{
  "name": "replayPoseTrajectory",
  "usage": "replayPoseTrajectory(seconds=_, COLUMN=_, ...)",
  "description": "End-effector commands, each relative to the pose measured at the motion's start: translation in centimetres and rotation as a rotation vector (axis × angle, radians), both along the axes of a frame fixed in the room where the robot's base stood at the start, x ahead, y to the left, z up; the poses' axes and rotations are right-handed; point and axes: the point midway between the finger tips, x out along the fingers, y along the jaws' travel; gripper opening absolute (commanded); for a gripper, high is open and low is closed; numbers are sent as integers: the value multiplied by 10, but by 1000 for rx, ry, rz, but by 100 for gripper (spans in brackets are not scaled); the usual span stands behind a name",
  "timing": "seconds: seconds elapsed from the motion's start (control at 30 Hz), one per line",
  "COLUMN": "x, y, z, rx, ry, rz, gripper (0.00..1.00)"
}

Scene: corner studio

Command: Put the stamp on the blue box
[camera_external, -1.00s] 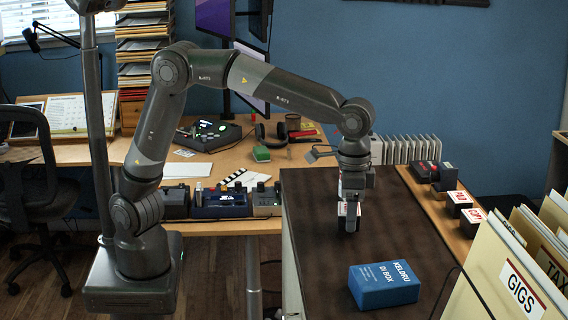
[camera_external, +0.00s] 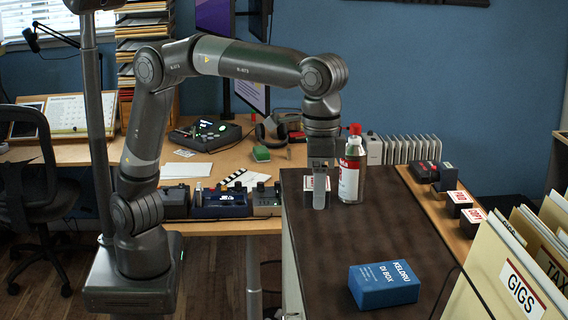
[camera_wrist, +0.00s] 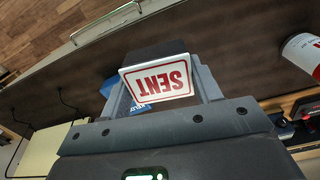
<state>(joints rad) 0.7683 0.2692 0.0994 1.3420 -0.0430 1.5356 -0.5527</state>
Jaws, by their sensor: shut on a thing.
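My gripper (camera_external: 320,196) is shut on a stamp (camera_external: 308,185) over the left rear part of the dark desktop. The stamp has a dark body and a white label; in the wrist view its label reads SENT (camera_wrist: 157,80) in red, between my gripper's fingers (camera_wrist: 163,95). Whether its base clears the desktop is hard to tell. The blue box (camera_external: 383,285), lettered KELDRU DI BOX, lies near the front of the desktop, to the right of and nearer than my gripper. In the wrist view the box (camera_wrist: 108,87) is mostly hidden behind the stamp.
A white can with a red cap (camera_external: 352,170) stands close to the right of my gripper; it also shows in the wrist view (camera_wrist: 304,52). More stamps (camera_external: 458,200) sit on a wooden strip along the right side, beside file folders (camera_external: 520,265). The desktop around the box is clear.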

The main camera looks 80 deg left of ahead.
Motion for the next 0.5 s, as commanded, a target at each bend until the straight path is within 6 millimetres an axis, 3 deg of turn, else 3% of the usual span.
replayPoseTrajectory(seconds=0.1, x=0, y=-41, z=10, rx=-1, ry=4, rz=34, gripper=35)
replayPoseTrajectory(seconds=0.3, x=-13, y=-100, z=24, rx=5, ry=-1, rz=88, gripper=35)
replayPoseTrajectory(seconds=0.5, x=-28, y=-133, z=31, rx=11, ry=-11, rz=113, gripper=35)
